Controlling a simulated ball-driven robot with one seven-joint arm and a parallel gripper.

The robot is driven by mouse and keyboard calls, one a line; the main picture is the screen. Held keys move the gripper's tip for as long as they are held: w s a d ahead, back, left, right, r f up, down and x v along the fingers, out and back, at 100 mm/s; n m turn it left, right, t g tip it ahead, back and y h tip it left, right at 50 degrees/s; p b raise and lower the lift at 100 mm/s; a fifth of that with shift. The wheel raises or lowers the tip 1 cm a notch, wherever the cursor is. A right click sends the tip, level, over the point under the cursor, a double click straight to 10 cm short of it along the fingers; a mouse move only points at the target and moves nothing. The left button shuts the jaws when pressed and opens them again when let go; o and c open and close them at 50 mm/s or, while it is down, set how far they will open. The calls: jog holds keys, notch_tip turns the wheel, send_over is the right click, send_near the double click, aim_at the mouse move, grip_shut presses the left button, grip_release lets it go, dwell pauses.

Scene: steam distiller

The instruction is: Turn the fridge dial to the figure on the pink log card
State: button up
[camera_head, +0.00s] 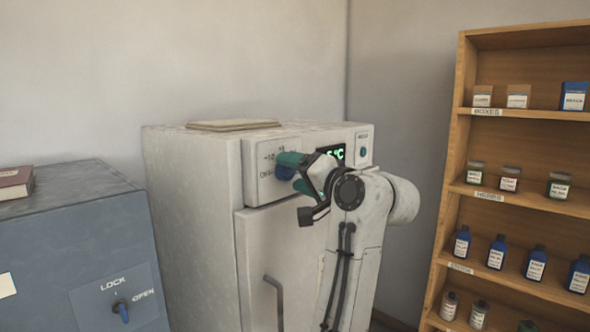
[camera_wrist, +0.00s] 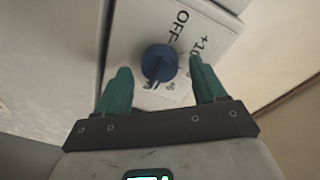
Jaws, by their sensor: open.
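The white fridge (camera_head: 190,200) stands in the middle, with a control panel on its upper front. Its blue dial (camera_wrist: 158,63) sits between my gripper's two teal fingers in the wrist view, with OFF and +10 printed beside it. My gripper (camera_head: 291,172) is open at the dial, one finger on each side, with gaps showing in the wrist view. The dial (camera_head: 285,173) is partly covered by the fingers in the head view. I see no pink log card.
A blue-grey cabinet (camera_head: 70,235) with a LOCK/OPEN knob (camera_head: 121,307) stands at left, a dark red book (camera_head: 15,182) on top. A wooden shelf (camera_head: 462,150) with boxes, jars and bottles stands at right. A flat pad (camera_head: 233,125) lies on the fridge.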

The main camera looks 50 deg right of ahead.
jog(key=shift+w, duration=0.25)
jog(key=shift+c, duration=0.5)
jog(key=c, duration=1)
jog(key=shift+o, duration=0.2)
jog(key=shift+n, duration=0.3)
jog(key=n+b, duration=0.1)
jog(key=n, duration=0.2)
jog(key=shift+d+f, duration=0.1)
jog(key=shift+n+t+b, duration=0.5)
jog(key=shift+n+b, duration=0.15)
jog(key=shift+n, duration=2.15)
